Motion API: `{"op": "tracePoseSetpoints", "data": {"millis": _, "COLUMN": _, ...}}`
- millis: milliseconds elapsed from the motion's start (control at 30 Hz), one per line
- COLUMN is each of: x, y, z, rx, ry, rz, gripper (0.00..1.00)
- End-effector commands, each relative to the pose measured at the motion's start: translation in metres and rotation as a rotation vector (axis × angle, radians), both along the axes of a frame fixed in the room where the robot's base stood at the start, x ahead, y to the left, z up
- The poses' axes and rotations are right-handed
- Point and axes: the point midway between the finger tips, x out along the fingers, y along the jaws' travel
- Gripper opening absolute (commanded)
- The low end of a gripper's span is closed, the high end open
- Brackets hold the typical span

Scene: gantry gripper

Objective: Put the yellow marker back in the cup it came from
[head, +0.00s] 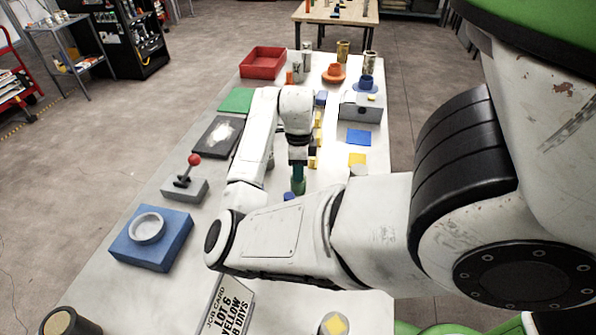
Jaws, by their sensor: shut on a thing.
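My gripper (298,166) points down over the middle of the table, at the end of my white arm. It is shut on a dark green, upright, roughly cylindrical thing (298,186); I cannot tell what it is, or whether it touches the table. I cannot make out a yellow marker. Grey cups or tins (299,72) stand at the far end of the table. Two patterned tins (342,50) stand to their right. My arm hides part of the table.
The long table (175,262) holds a red tray (263,63), a blue block with a ring (150,238), a red-knobbed lever box (185,188) and a grey box (360,112). A job card reading "YELLOW" (228,306) is near.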

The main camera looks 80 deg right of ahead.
Motion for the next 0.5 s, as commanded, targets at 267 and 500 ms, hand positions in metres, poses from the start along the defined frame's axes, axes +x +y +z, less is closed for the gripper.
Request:
{"op": "tracePoseSetpoints", "data": {"millis": 267, "x": -0.0005, "y": 0.0002, "z": -0.0013, "rx": -0.001, "ry": 0.003, "rz": -0.002, "gripper": 0.0}}
{"op": "tracePoseSetpoints", "data": {"millis": 500, "x": -0.0007, "y": 0.0004, "z": -0.0046, "rx": 0.0, "ry": 0.003, "rz": -0.002, "gripper": 0.36}}
